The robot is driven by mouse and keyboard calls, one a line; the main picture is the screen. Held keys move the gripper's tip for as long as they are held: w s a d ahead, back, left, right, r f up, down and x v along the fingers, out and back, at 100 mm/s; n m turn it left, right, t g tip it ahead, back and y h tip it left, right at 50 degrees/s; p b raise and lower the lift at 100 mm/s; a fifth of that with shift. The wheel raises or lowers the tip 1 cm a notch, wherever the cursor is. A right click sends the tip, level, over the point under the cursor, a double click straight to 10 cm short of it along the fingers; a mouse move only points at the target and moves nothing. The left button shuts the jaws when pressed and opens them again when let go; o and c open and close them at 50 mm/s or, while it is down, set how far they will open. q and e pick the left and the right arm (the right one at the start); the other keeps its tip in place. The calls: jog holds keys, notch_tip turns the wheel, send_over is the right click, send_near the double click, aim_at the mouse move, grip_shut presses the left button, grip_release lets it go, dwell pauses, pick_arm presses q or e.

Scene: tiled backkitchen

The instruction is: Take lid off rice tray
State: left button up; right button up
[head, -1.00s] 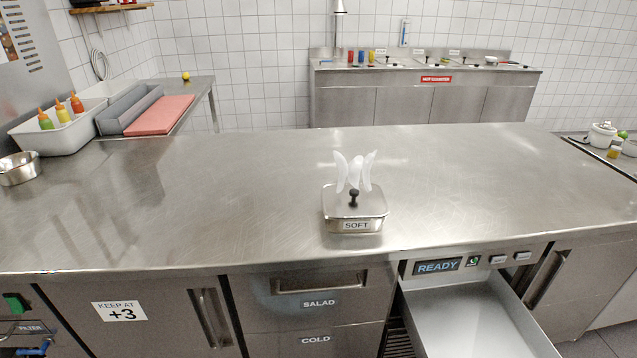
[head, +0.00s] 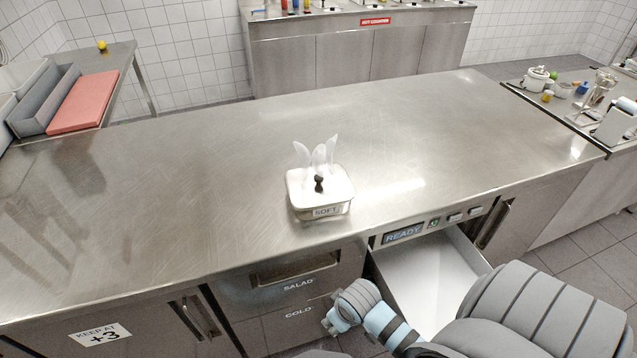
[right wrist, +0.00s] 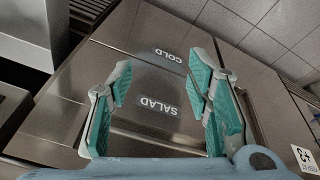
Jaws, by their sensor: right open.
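A small metal tray (head: 342,209) labelled SOFT stands on the steel counter in the head view. A metal lid (head: 337,188) with a black knob (head: 319,184) covers it, hiding its contents. White translucent wisps like steam show above and behind the knob. My right gripper (head: 337,318) is low in front of the counter, below and apart from the tray. In the right wrist view its teal-padded fingers (right wrist: 162,82) are open and empty, facing the SALAD and COLD drawer fronts. My left gripper is not in view.
An open drawer (head: 425,275) juts out below the READY panel (head: 404,233), close to my right arm. The counter (head: 200,170) around the tray is clear. A red board (head: 84,102) lies at the back left. Small items (head: 540,78) stand on the right side table.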

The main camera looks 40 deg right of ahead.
jog(key=w+d+r, duration=0.1)
jog(key=w+r, duration=0.3)
jog(key=w+d+r+p, duration=0.1)
jog(key=w+d+r, duration=0.1)
jog(key=w+r, duration=0.2)
jog(key=w+d+r, duration=0.1)
jog(key=w+r, duration=0.3)
jog(key=r, duration=0.2)
jog(key=shift+d, duration=0.4)
jog(key=m+y+p, duration=0.1)
send_near(319, 177)
jog(key=x, duration=0.9)
grip_shut()
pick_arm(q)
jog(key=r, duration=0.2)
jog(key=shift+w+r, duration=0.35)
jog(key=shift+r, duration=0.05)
pick_arm(e)
jog(key=shift+r, duration=0.1)
